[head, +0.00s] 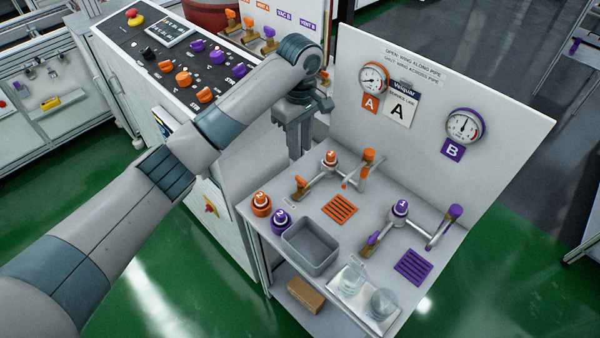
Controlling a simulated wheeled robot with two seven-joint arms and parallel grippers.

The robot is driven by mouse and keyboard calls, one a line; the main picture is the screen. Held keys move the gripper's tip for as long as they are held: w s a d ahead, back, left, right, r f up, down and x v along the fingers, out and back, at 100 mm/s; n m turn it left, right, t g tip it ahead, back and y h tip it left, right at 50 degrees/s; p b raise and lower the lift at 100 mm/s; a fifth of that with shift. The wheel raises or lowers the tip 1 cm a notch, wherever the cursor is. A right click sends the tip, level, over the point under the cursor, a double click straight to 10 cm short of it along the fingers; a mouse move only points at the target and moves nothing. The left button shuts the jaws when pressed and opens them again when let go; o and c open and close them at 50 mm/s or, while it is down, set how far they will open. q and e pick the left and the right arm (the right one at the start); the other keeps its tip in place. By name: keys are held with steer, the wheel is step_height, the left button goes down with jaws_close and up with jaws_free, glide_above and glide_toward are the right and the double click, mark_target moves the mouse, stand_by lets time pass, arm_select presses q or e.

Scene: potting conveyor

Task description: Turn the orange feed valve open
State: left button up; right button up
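Orange pipework stands at the back of the small bench, in front of the upright board. My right gripper is out of view.
Purple pipework (401,208) stands to the right. Gauges (373,78) hang on the board. A control console (175,70) stands behind my arm.

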mark_target(300, 178)
arm_select(q)
step_height(300, 178, down, 10)
steer(key=shift+r+p, duration=0.1)
steer(key=shift+p, duration=0.95)
steer(key=shift+f, duration=0.8)
jaws_close()
